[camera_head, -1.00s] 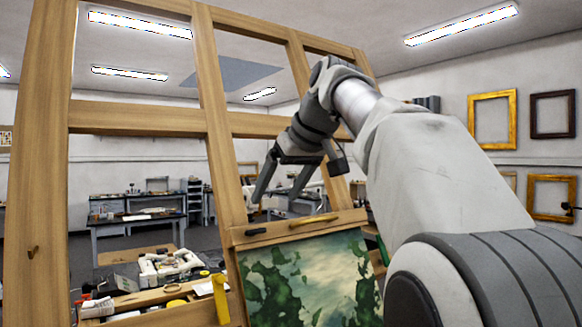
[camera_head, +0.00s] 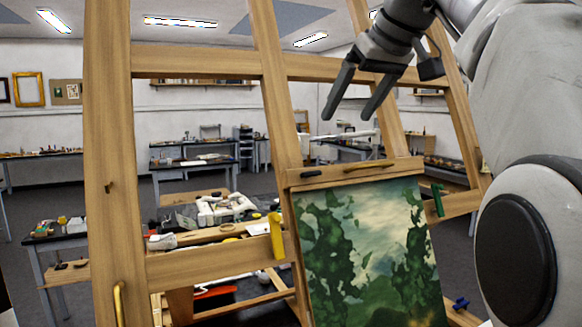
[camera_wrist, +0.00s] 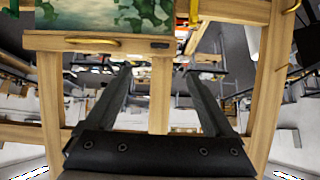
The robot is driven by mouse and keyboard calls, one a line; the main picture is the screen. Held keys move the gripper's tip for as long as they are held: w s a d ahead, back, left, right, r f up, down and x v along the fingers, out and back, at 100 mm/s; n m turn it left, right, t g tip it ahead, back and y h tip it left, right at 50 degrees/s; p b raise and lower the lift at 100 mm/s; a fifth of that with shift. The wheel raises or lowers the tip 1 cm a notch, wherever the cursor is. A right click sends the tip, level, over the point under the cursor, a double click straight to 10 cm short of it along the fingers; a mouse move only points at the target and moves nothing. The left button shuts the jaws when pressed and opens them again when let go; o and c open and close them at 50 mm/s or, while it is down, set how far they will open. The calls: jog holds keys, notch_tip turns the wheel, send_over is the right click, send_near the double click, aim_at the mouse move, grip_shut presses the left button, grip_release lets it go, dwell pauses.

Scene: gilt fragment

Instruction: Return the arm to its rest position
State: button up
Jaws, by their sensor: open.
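My gripper (camera_head: 352,108) is open and empty at the upper right of the head view, its two dark fingers pointing down. It hangs above the top edge of a green landscape painting (camera_head: 362,255) that stands on a wooden easel frame (camera_head: 200,62). In the wrist view my gripper (camera_wrist: 158,75) shows two spread fingers with nothing between them. The painting also shows at the top of the wrist view (camera_wrist: 100,14). My arm reaches in from the right side of the head view.
A yellow clamp (camera_head: 277,236) sits on the easel left of the painting, and a green clamp (camera_head: 437,200) on its right. Cluttered work tables (camera_head: 195,165) stand behind. Gilt and dark frames (camera_head: 28,89) hang on the far wall. Open floor shows between the tables.

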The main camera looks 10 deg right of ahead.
jog(key=s+a+f+m+h+b, duration=0.1)
jog(key=s+f, duration=0.6)
jog(key=f, duration=0.7)
jog(key=s+a+f+m+g+b, duration=0.1)
jog(key=s+f+b, duration=0.3)
jog(key=s+f, duration=0.4)
jog(key=s+a+f+m+g+h+b, duration=0.1)
jog(key=s+f, duration=0.7)
jog(key=f, duration=1.2)
jog(key=shift+a+f+h+b, duration=0.25)
jog(key=shift+f+h+b, duration=0.05)
jog(key=shift+b, duration=0.35)
